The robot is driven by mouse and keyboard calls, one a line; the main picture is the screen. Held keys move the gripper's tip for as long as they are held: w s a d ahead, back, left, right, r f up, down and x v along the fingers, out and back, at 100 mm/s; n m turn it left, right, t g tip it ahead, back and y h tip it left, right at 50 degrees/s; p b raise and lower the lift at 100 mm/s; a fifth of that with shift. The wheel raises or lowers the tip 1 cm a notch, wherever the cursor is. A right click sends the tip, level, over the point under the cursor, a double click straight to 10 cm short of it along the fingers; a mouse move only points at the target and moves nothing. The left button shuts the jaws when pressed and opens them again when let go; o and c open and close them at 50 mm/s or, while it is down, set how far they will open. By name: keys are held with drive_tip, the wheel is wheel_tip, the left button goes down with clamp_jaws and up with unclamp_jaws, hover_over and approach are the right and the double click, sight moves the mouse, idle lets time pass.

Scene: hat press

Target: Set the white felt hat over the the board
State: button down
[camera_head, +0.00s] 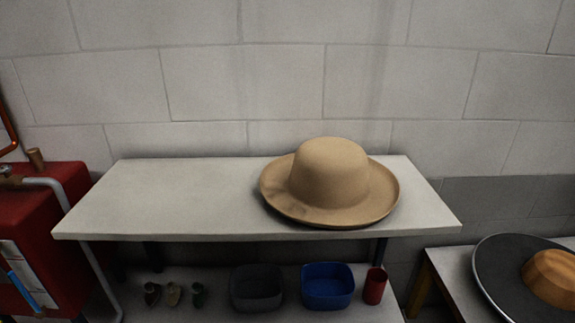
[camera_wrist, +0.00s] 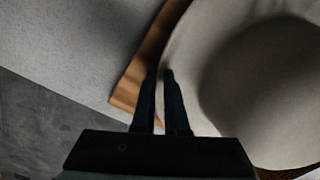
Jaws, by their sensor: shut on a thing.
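The white felt hat (camera_wrist: 275,75) fills the right of the wrist view, its rounded crown in shadow and its brim running past my fingertips. My gripper (camera_wrist: 160,74) has its two dark fingers close together at the brim's near edge, shut on it. The hat and gripper do not show in the head view. A round dark board (camera_head: 492,262) with a wooden block (camera_head: 553,277) on it lies at the lower right of the head view, cut off by the frame.
A tan hat (camera_head: 330,175) rests on a pale table (camera_head: 170,195), whose left half is clear. A lower shelf holds a dark bin (camera_head: 257,290), a blue bin (camera_head: 327,288) and a red cup (camera_head: 375,287). A red machine (camera_head: 40,215) stands left. A brown wooden strip (camera_wrist: 131,92) shows beside the brim.

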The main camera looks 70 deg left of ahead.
drive_tip(key=shift+f+b, duration=0.35)
drive_tip(key=shift+f, duration=0.1)
idle(0.3)
drive_tip(key=c, duration=0.9)
unclamp_jaws()
drive_tip(key=shift+o, duration=0.2)
drive_tip(key=shift+r, duration=0.1)
wheel_tip(320, 180, up, 13)
